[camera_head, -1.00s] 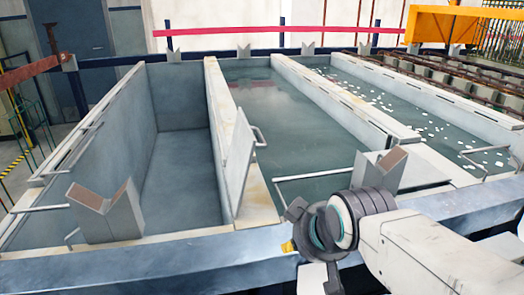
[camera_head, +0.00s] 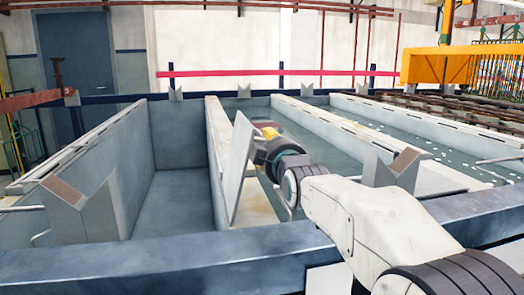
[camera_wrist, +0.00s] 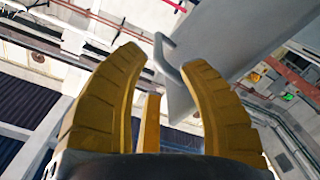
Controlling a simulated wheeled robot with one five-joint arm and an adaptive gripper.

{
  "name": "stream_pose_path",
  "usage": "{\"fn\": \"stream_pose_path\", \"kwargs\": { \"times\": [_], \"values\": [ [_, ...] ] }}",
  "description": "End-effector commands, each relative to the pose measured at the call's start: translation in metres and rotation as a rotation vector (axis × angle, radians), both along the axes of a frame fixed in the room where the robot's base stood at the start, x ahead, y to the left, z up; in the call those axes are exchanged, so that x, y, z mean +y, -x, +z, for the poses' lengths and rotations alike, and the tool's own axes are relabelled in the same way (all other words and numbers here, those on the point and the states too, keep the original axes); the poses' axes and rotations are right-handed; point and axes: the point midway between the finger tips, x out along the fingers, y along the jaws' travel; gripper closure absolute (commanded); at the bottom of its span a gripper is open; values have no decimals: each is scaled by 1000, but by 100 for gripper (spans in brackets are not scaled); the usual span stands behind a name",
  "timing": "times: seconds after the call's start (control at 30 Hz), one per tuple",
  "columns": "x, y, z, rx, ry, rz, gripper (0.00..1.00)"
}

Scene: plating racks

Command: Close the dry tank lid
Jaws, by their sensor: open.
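The empty dry tank (camera_head: 180,205) is open at the left. Its lid, a light grey panel (camera_head: 238,165), stands steeply tilted at the tank's right wall. My gripper (camera_head: 266,130) is just right of the lid's upper part in the head view, its fingers small and partly hidden by the wrist. In the wrist view my gripper (camera_wrist: 168,58) has its yellow fingers spread. The lid (camera_wrist: 225,40) fills the upper right there, and its grey bar handle (camera_wrist: 166,62) shows between the fingertips. I cannot tell whether the fingers touch the handle.
A liquid-filled tank (camera_head: 335,150) lies right of the dry tank, with another beyond its wall. V-shaped supports (camera_head: 85,205) (camera_head: 392,170) stand on the blue front beam (camera_head: 180,262). A pink bar (camera_head: 280,72) runs along the back. An orange hoist (camera_head: 440,65) is at the right.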

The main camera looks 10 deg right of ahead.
Motion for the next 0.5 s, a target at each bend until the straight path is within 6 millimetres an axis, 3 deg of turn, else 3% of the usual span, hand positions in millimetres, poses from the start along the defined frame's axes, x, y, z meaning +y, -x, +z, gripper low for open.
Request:
{"fn": "stream_pose_path", "kwargs": {
  "times": [0.5],
  "values": [
    [0,-51,2,-25,15,1,62]
  ]
}}
